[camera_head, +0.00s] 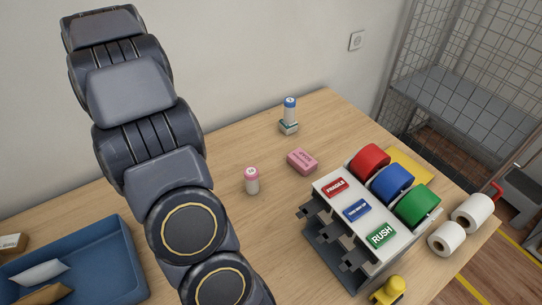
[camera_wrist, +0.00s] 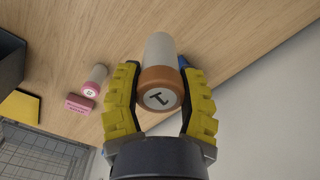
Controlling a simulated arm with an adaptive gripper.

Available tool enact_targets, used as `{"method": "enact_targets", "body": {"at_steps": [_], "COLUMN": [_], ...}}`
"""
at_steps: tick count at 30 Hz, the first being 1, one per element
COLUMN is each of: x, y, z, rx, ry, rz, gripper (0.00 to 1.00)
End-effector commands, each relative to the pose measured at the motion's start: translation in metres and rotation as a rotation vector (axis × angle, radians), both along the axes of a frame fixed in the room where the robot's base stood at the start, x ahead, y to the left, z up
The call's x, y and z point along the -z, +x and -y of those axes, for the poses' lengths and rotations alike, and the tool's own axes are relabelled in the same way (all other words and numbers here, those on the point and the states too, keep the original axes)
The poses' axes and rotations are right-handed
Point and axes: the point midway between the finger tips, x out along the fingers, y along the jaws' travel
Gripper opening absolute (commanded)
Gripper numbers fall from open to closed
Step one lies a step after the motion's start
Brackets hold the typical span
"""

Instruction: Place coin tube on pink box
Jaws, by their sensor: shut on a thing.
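My gripper (camera_wrist: 160,76) has its yellow ridged fingers closed around a pale tube with a copper-brown cap (camera_wrist: 157,88). The cap carries a dark mark and faces the wrist camera. The pink box (camera_head: 302,161) lies flat on the counter with nothing on it. It also shows in the wrist view (camera_wrist: 79,104), to the left of the fingers. A pale tube with a pink cap (camera_head: 252,181) stands near the box, apart from it, and shows in the wrist view (camera_wrist: 94,79). My gripper and the held tube do not show in the head view.
A blue-capped tube (camera_head: 290,109) stands on a small teal-and-white box (camera_head: 289,128) at the back. A tape dispenser (camera_head: 334,202) with red, blue and green rolls stands right of the pink box. A blue tray (camera_head: 122,232) with envelopes is at left.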

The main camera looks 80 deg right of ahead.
Motion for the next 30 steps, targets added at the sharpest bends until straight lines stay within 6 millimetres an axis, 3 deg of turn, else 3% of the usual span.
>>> {"method": "enact_targets", "body": {"at_steps": [3,9,15,18,21,25,30], "x": [-0.007,-0.016,-0.022,-0.024,-0.025,-0.024,-0.011], "y": [-0.054,-0.151,-0.241,-0.272,-0.291,-0.300,-0.300], "z": [0.044,0.092,0.110,0.112,0.112,0.118,0.146], "rx": [0.255,0.677,1.037,1.158,1.234,1.275,1.278], "ry": [-0.001,0.000,0.001,0.001,0.000,-0.001,-0.002], "rz": [0.002,0.002,0.000,-0.001,0.000,0.000,0.001], "gripper": [0.08,0.08,0.08,0.08,0.08,0.08,0.08]}}
